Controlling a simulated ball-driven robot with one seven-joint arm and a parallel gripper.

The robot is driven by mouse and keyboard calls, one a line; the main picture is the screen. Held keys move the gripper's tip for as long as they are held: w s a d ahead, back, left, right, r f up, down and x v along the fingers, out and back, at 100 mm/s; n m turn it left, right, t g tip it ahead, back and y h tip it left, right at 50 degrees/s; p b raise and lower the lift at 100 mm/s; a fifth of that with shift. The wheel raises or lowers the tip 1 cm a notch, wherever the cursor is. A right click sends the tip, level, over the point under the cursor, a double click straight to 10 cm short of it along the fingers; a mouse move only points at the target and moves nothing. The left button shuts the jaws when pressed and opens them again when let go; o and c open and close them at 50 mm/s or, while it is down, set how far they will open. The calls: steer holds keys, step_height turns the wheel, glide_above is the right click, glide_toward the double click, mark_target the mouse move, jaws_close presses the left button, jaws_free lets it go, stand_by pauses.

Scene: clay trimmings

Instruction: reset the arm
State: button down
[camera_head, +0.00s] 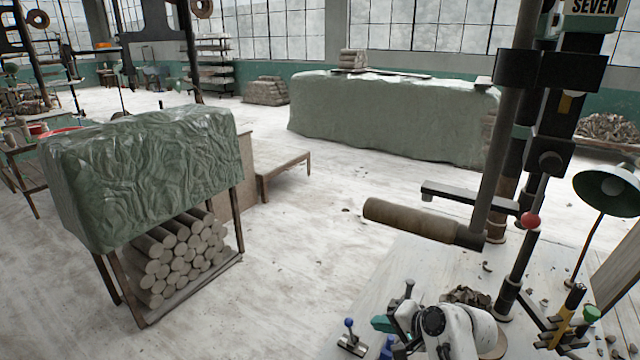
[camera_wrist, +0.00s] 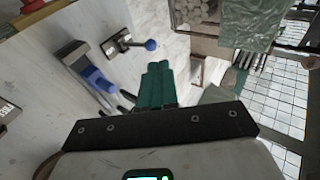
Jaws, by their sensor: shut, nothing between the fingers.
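My gripper (camera_wrist: 158,68) shows in the wrist view as dark green fingers pressed together, with nothing between them. In the head view my white arm is folded low at the bottom edge, over the pale worktable (camera_head: 400,270). There my gripper (camera_head: 382,323) is partly hidden, with a bit of green showing beside dark metal parts. A pile of brown clay trimmings (camera_head: 468,295) lies just behind my arm, partly hidden by it.
A blue-knobbed lever clamp (camera_head: 350,338) stands on the table left of my arm; it also shows in the wrist view (camera_wrist: 122,42). Open floor lies beyond.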

steer(key=s+d+f+n+g+h+b, duration=0.2)
steer(key=s+f+n, duration=0.1)
steer(key=s+f, duration=0.9)
steer(key=s+d+n+g+h+b, duration=0.1)
steer(key=s+d, duration=0.3)
steer(key=s, duration=1.1)
steer(key=s+d+f+n+g+h+b, duration=0.1)
steer(key=s+d+n+g+h+b, duration=0.1)
steer(key=s, duration=1.3)
steer(key=shift+s+d+f+n+g+h, duration=0.15)
steer(key=shift+s+d+n+g+h, duration=0.1)
steer(key=shift+d+n+g+h, duration=0.75)
